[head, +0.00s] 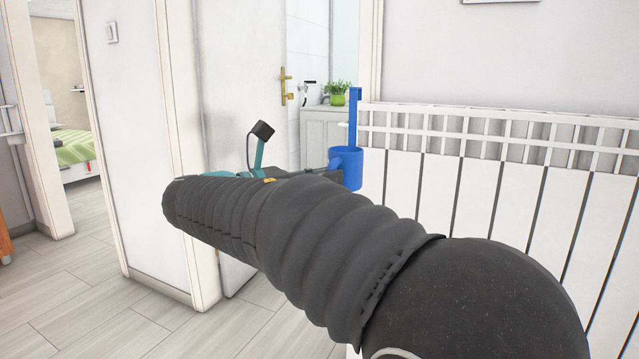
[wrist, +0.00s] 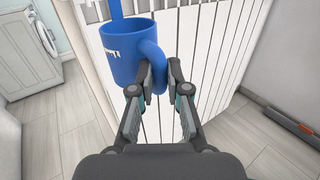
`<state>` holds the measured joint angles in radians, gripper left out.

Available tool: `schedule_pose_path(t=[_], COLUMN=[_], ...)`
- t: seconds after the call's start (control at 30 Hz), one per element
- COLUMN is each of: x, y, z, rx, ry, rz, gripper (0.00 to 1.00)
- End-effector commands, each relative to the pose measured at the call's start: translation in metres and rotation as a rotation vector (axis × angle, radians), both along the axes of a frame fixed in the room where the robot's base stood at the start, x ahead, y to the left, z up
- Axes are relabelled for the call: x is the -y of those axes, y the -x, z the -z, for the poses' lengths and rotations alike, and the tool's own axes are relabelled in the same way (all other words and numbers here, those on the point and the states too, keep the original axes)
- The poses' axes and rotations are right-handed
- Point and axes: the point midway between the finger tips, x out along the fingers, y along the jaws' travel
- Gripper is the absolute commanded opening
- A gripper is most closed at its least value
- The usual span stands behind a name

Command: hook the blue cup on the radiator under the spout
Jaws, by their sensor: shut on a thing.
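The blue cup (head: 351,169) has a tall flat blue strap (head: 357,118) rising from its rim, with a short bend at the top. In the wrist view the cup (wrist: 124,52) hangs upright ahead of my gripper (wrist: 161,74), whose two fingers are shut on its loop handle (wrist: 153,58). In the head view my arm hides most of the gripper. The white radiator (head: 480,195) stands right of the cup, its grille top level with the strap. It lies behind the cup in the wrist view (wrist: 195,45). I cannot tell whether they touch. I cannot make out a spout.
A white door (head: 238,80) with a brass handle stands open at centre left, beside a wall end (head: 140,150). A potted plant (head: 338,92) stands on a white cabinet behind. A washing machine (wrist: 32,52) is at left in the wrist view. Floor (head: 80,300) at left is clear.

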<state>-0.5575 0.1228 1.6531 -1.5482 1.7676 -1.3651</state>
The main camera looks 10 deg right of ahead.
Motion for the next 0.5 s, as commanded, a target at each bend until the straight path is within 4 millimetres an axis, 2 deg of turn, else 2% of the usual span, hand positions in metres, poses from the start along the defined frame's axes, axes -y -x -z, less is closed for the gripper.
schedule_pose_path(t=[0.5], x=[0.027], y=[-0.036], z=[0.0], rx=[0.001], ry=[0.001], rz=[0.001], gripper=[0.0])
